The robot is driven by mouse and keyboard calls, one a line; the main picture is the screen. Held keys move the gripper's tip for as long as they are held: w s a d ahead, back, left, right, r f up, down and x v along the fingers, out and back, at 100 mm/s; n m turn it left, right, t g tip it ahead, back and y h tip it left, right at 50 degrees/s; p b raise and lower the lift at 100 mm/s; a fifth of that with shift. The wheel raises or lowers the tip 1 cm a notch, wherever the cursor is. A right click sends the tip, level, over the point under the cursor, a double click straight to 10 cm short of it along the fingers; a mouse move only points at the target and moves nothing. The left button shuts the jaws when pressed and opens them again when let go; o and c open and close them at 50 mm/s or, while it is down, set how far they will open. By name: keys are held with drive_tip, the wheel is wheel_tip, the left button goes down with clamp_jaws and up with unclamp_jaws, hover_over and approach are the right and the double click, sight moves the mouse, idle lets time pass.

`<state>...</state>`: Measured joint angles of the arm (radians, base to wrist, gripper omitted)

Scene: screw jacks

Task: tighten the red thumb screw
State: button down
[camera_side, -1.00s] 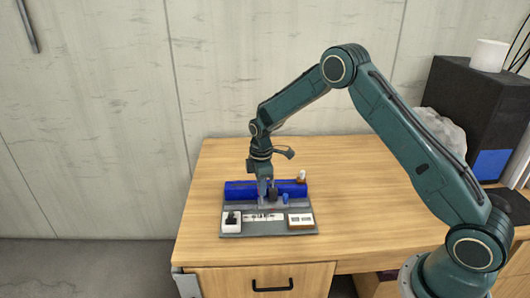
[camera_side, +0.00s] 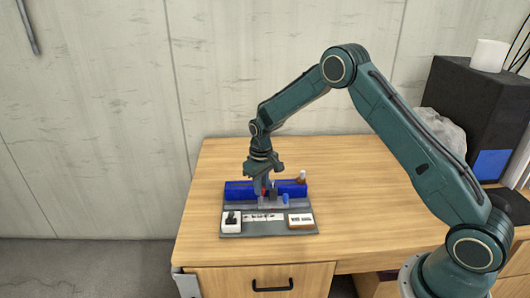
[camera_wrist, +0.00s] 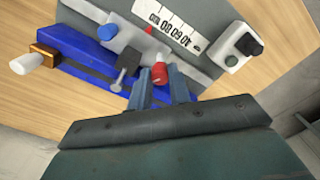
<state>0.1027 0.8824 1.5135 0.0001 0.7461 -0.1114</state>
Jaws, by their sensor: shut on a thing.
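The red thumb screw (camera_wrist: 159,72) shows between my fingertips in the wrist view, with its head facing the camera. A small part of it also shows in the side view (camera_side: 264,190). It sits on the blue and grey jack fixture (camera_wrist: 85,62). My gripper (camera_wrist: 160,82) is shut on the red screw, one finger on each side; it points down over the fixture in the side view (camera_side: 262,188). The fingers hide part of the screw's sides.
A dark grey screw (camera_wrist: 126,66) stands close beside the red one, and a blue knob (camera_wrist: 106,33) is farther off. A white-tipped brown end piece (camera_wrist: 34,60), a scale card (camera_wrist: 172,22) and a black button on a white block (camera_wrist: 240,46) share the fixture. The table (camera_side: 375,190) right of it is clear.

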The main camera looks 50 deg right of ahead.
drive_tip(key=m, duration=1.1)
drive_tip(key=shift+r+m, duration=0.1)
drive_tip(key=shift+m, duration=0.3)
drive_tip(key=c, duration=1.3)
unclamp_jaws()
wheel_tip(320, 180, up, 14)
